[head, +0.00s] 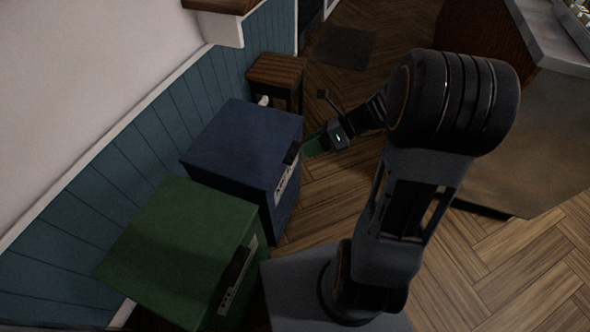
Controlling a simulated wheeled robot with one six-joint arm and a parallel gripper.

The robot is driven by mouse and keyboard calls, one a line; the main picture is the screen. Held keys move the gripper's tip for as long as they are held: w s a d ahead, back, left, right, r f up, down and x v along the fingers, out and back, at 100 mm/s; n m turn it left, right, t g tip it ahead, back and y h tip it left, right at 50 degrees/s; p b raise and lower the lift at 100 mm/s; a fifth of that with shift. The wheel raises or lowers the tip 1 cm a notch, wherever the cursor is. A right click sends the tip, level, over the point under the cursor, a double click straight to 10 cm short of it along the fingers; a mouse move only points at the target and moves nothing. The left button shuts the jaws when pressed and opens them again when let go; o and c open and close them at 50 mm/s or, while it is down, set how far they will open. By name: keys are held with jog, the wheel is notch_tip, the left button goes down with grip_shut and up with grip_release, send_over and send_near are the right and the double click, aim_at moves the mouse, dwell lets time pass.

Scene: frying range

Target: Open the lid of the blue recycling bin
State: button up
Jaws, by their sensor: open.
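The blue recycling bin (240,142) stands against the wall left of the picture's middle. Its lid is closed, and a pale label with a dark slot shows on its right-hand front side. My gripper (314,146) is at the front of the blue bin, close to its upper front edge. The gripper is open, with a green part at its tip. I cannot tell whether its fingers touch the bin.
A green bin (178,246) stands beside the blue one, nearer to me. A small wooden stool (277,70) is beyond the blue bin by the wall. A counter (540,130) is at the right. Wood floor (325,195) lies open between bins and counter.

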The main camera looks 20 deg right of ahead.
jog(key=w+d+f+m+t+y+b, duration=0.1)
jog(key=w+d+f+m+t+b, duration=0.15)
jog(key=f+m+b, duration=0.35)
jog(key=w+d+f+m+t+y+b, duration=0.2)
jog(key=d+f+m, duration=0.15)
jog(key=f, duration=0.45)
jog(key=m+t+b, duration=0.4)
jog(key=m+t, duration=0.1)
jog(key=m, duration=0.3)
send_near(297, 153)
jog(key=b+x, duration=0.1)
jog(key=x, duration=0.2)
jog(key=b+x, duration=0.1)
jog(key=x, duration=0.3)
jog(key=b+x, duration=0.2)
jog(key=x, duration=0.2)
jog(key=shift+w+f, duration=0.3)
jog(key=shift+f, duration=0.05)
jog(key=shift+c, duration=0.2)
grip_shut()
